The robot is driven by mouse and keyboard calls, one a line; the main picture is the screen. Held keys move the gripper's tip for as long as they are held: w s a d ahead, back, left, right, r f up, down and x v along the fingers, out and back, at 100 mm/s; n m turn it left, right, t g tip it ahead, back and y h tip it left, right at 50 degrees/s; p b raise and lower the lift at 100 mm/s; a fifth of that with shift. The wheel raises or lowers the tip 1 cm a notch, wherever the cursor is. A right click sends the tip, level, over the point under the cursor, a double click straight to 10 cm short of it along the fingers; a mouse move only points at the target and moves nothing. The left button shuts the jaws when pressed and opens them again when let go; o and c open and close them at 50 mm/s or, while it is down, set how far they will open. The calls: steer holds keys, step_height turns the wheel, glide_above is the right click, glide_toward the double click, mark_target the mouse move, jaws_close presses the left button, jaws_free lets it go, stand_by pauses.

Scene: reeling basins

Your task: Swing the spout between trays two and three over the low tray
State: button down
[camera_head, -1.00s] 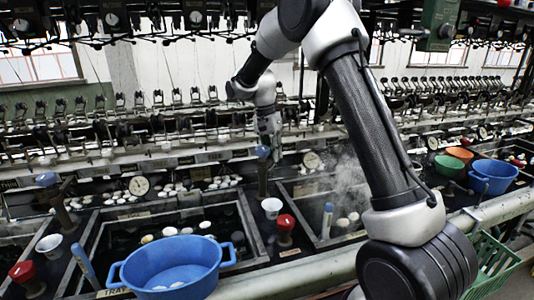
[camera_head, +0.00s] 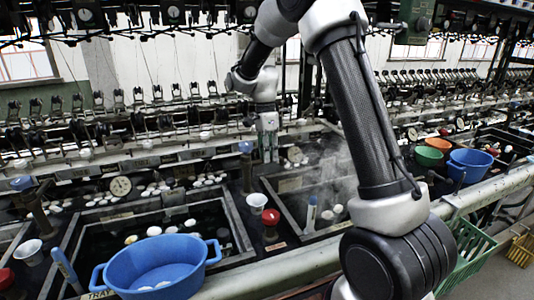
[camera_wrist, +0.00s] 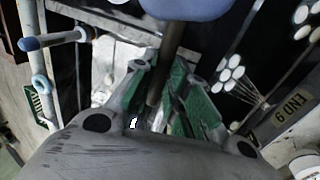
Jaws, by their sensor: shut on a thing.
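The spout (camera_head: 247,174) is a dark upright post with a blue knob on top, standing on the divider between two sunken trays. In the wrist view its large blue knob fills the top edge and its brown post (camera_wrist: 171,50) runs down between my fingers. My gripper (camera_head: 268,158) points down just right of the knob; in the wrist view its green-padded fingers (camera_wrist: 165,95) are shut around the spout, though the contact is partly hidden. The left tray (camera_head: 75,245) holds dark water and white cocoons. The right tray (camera_head: 283,212) steams. I cannot tell which water level is lower.
A blue basin (camera_head: 160,268) sits at the left tray's front. A white cup (camera_head: 257,203) and a red-topped valve (camera_head: 270,224) stand on the divider. A blue-topped stick (camera_head: 310,214) stands in the right tray. Green, orange and blue bowls (camera_head: 470,165) stand at right.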

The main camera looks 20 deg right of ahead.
steer(key=shift+s, duration=0.15)
stand_by(0.4)
steer(key=c, duration=1.4)
jaws_free()
steer(key=r, duration=0.2)
steer(key=w+r, duration=0.1)
steer(key=r, duration=0.4)
steer(key=shift+w+r, duration=0.2)
steer(key=shift+w, duration=0.05)
